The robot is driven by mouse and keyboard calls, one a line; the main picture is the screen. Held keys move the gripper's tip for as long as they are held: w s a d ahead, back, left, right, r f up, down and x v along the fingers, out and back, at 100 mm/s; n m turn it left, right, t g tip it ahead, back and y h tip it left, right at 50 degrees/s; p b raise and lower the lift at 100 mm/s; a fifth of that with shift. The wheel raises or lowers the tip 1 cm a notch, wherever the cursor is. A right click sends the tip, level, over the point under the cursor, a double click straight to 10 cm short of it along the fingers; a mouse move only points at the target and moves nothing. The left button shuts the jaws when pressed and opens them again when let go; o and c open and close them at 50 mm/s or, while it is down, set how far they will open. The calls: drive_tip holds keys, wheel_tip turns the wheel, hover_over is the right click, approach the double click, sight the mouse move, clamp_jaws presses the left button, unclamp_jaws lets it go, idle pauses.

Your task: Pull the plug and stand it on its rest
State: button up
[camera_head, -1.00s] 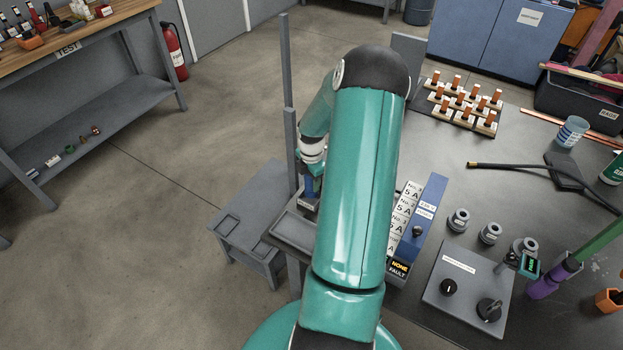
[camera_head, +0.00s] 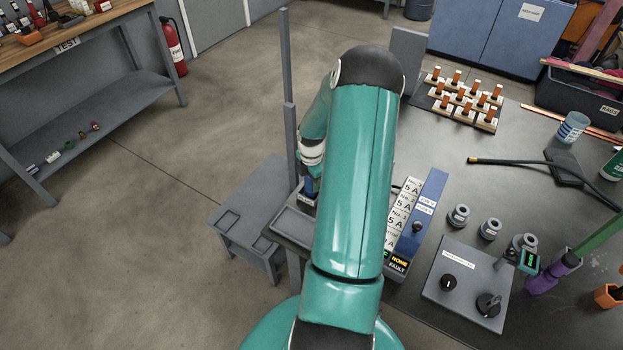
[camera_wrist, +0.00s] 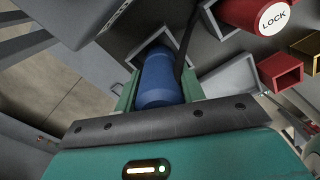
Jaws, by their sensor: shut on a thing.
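The blue plug (camera_wrist: 158,82) shows in the wrist view between the green fingers of my gripper (camera_wrist: 157,92), which is shut on it. The plug's far end points at a square, open grey holder (camera_wrist: 143,53). I cannot tell whether it is inside the holder or just before it. A black cable (camera_wrist: 186,42) runs beside the plug's far end. In the head view, a small blue piece, likely the plug (camera_head: 309,190), shows at the left of my arm. My fingers are hidden there. Which holder is the rest is unclear.
A red cylinder marked LOCK (camera_wrist: 264,14) and an open red box (camera_wrist: 282,72) are close right of my gripper. A grey post (camera_head: 289,130) stands just left of my arm. A low grey stand (camera_head: 247,212) is further left. A blue-sided labelled unit (camera_head: 424,215) is at the right.

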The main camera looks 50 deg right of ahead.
drive_tip(key=shift+f, duration=0.4)
drive_tip(key=o, duration=1.2)
wheel_tip(320, 180, up, 14)
drive_tip(key=shift+f, duration=0.2)
drive_tip(key=shift+r, duration=0.1)
